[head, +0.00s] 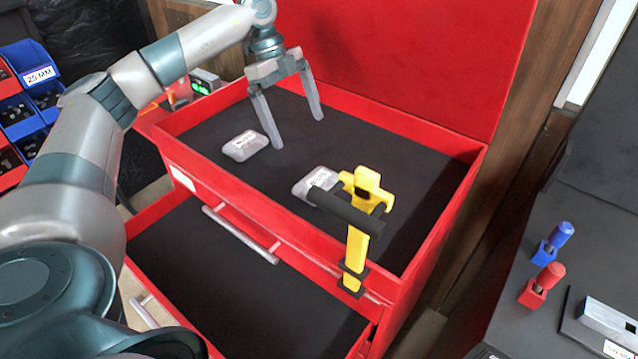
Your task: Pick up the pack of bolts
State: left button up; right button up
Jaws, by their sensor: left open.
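Two small grey-white packs with labels lie on the dark floor of the red cart's top tray (441,153). One pack (245,146) lies on the left side of the tray. The other pack (312,181) lies nearer the middle, partly hidden by a black and yellow tool. The labels are too small to read, so I cannot tell which pack holds bolts. My left gripper (299,134) is open and empty, fingers pointing down over the tray, to the right of the left pack and apart from it. My right gripper is not in view.
The yellow tool (357,248) with a black bar stands at the tray's front wall. A lower drawer (250,285) is pulled out. The raised red lid stands behind. Blue and red bins (20,120) are at left. A dark bench at right holds blue (553,243) and red (542,285) items.

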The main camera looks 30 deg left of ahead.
pick_arm(q)
jog(key=p, duration=0.2)
send_near(316, 178)
jog(key=x, duration=0.3)
jog(key=shift+d+f+p, duration=0.2)
jog(key=shift+f+p, duration=0.1)
jog(key=shift+p, duration=0.05)
jog(key=shift+d+f, duration=0.1)
jog(key=shift+f, duration=0.3)
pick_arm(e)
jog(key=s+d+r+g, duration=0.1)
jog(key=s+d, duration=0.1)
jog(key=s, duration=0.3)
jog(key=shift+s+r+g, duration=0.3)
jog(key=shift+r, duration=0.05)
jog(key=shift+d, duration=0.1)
pick_arm(q)
jog(key=shift+d+f+p, duration=0.25)
jog(key=shift+f+p, duration=0.2)
jog(key=shift+p, duration=0.1)
jog(key=p+x, duration=0.1)
jog(key=x, duration=0.2)
jog(key=shift+p, duration=0.3)
jog(key=shift+d+f, duration=0.2)
jog(key=shift+f, duration=0.4)
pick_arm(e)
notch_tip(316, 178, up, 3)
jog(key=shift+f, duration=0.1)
